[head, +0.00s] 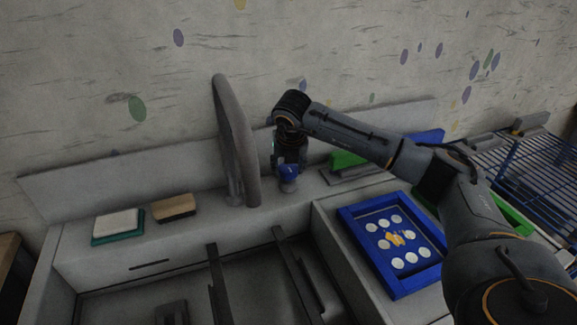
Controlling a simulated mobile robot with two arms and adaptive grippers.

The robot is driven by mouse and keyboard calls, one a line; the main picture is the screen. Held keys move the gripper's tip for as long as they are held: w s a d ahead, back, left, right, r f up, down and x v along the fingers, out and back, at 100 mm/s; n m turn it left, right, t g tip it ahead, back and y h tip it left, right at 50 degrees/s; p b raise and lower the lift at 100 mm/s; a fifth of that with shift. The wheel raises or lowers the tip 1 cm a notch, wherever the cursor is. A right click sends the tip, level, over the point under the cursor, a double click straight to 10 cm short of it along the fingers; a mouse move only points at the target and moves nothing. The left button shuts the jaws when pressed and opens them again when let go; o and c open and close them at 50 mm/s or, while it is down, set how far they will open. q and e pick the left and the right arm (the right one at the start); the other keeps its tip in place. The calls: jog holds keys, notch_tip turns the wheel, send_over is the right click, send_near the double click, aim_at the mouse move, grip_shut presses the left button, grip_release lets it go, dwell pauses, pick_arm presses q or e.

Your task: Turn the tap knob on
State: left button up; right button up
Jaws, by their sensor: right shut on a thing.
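The grey tap (236,140) stands at the back of the sink, its tall curved spout arching toward me. The tap knob (288,187) is a small light piece on the counter to the right of the spout's base. My right gripper (287,174) points down at it from above and is shut on it; the fingers hide most of the knob. My right arm reaches in from the lower right. My left gripper is not in the picture.
The sink basin (150,301) lies in front of the tap, with dark bars across it. A sponge (116,224) and a brown brush or block (174,207) lie left of the tap. A blue frame (407,286) with white discs is at right, near a blue wire rack (535,180).

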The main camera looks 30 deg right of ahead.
jog(key=shift+d+f+n+t+y+b, duration=0.15)
jog(key=shift+n+t+y+b, duration=0.15)
jog(key=shift+n+b, duration=0.55)
jog(key=shift+n+y, duration=0.3)
jog(key=shift+n, duration=0.75)
jog(key=n, duration=0.1)
jog(key=n+y+b, duration=0.1)
jog(key=n, duration=0.1)
jog(key=shift+d+n+y, duration=0.2)
jog(key=shift+n+y, duration=0.1)
jog(key=n, duration=0.1)
jog(key=n+y, duration=0.1)
jog(key=n, duration=0.1)
jog(key=n+y+p, duration=0.1)
jog(key=n, duration=0.1)
jog(key=shift+d+r, duration=0.15)
jog(key=shift+r, duration=0.1)
jog(key=shift+w+d+n+g+y+p, duration=0.1)
jog(key=shift+n+g+y+p, duration=0.35)
jog(key=shift+n, duration=0.9)
jog(key=shift+w+d+n+g+y+p, duration=0.15)
jog(key=shift+n+g, duration=0.5)
jog(key=shift+n, duration=0.7)
jog(key=shift+a, duration=0.15)
jog(key=o, duration=1.2)
jog(key=shift+f, duration=0.1)
jog(key=shift+c, duration=0.2)
